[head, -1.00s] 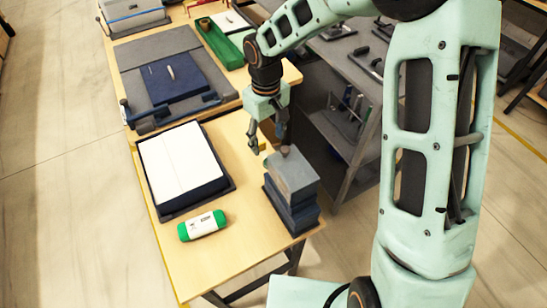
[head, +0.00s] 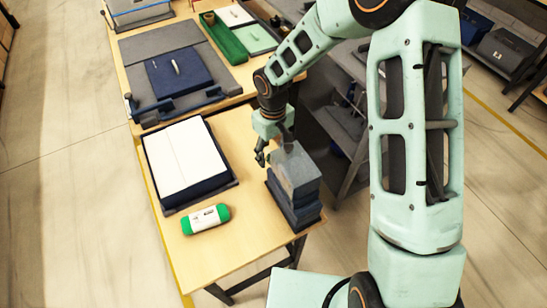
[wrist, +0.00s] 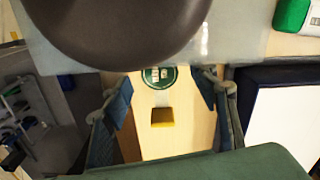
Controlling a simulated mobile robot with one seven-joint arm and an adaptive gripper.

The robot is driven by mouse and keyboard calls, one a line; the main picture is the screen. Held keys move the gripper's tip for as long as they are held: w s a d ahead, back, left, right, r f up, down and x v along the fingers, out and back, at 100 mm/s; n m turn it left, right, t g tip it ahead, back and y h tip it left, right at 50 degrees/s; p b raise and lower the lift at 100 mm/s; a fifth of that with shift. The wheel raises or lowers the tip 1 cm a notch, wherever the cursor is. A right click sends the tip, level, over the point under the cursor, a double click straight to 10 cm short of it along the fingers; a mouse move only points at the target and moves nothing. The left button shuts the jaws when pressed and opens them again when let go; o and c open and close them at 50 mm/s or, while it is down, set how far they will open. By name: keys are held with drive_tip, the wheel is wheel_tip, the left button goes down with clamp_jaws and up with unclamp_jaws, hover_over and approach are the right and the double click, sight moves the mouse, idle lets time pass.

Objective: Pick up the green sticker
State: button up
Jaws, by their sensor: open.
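The green sticker (wrist: 158,77) is a dark green disc with white print. In the wrist view it lies on the wooden table, between and beyond my fingertips, and its top edge is partly covered by a large dark round shape. I cannot make it out in the head view. My gripper (wrist: 164,87) is open and empty, with one finger on each side of the sticker's place in the picture. In the head view my gripper (head: 267,157) points down over the table, beside the grey stack. How high it is above the table I cannot tell.
A small yellow block (wrist: 162,117) sits near the sticker. A grey and navy stack (head: 296,190) stands close right of my gripper. A navy tray (head: 231,181) with white sheets is to the left.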

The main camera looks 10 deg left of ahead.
drive_tip(key=shift+f+b, duration=0.25)
drive_tip(key=shift+b, duration=0.05)
drive_tip(key=shift+c, duration=0.2)
idle(0.3)
drive_tip(key=c, duration=0.7)
